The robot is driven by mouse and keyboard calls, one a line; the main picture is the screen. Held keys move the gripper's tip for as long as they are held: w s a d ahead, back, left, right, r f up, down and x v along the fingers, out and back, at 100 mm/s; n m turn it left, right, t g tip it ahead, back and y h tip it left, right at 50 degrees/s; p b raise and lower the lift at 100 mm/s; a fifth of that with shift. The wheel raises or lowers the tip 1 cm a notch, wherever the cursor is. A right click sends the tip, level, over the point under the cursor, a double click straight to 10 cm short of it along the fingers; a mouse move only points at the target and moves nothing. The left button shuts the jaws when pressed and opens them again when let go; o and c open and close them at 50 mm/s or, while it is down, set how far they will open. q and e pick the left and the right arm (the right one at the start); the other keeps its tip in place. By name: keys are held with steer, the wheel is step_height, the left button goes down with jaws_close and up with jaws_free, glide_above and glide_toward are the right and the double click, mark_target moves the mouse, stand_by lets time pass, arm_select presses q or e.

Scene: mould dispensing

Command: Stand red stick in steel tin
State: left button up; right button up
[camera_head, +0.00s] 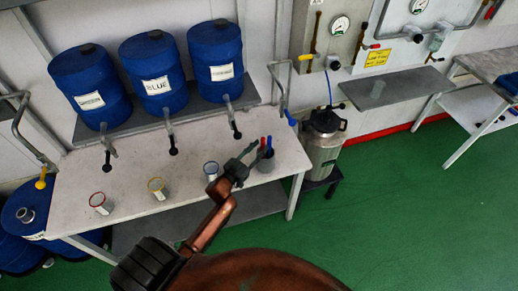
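The steel tin (266,165) is a small dark grey cup at the right end of the white table. The red stick (262,144) shows its upper end above the tin, beside a blue stick (269,142). Its lower part is hidden, so I cannot tell how deep it is in the tin. My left gripper (254,155) is at the tin's left, with its fingertips close to the red stick. It is too small to tell whether the fingers touch or hold the stick. My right gripper is not in view.
Cups with red (98,201), yellow (156,187) and blue (211,169) rims stand along the table (130,180). Blue drums (152,75) with black-handled taps sit on a shelf behind. A steel canister (323,145) stands right of the table. Green floor is clear at right.

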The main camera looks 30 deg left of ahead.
arm_select(q)
steer(key=shift+r, duration=0.2)
steer(key=s+a, duration=0.1)
steer(key=s, duration=1.1)
steer(key=shift+a+f, duration=0.3)
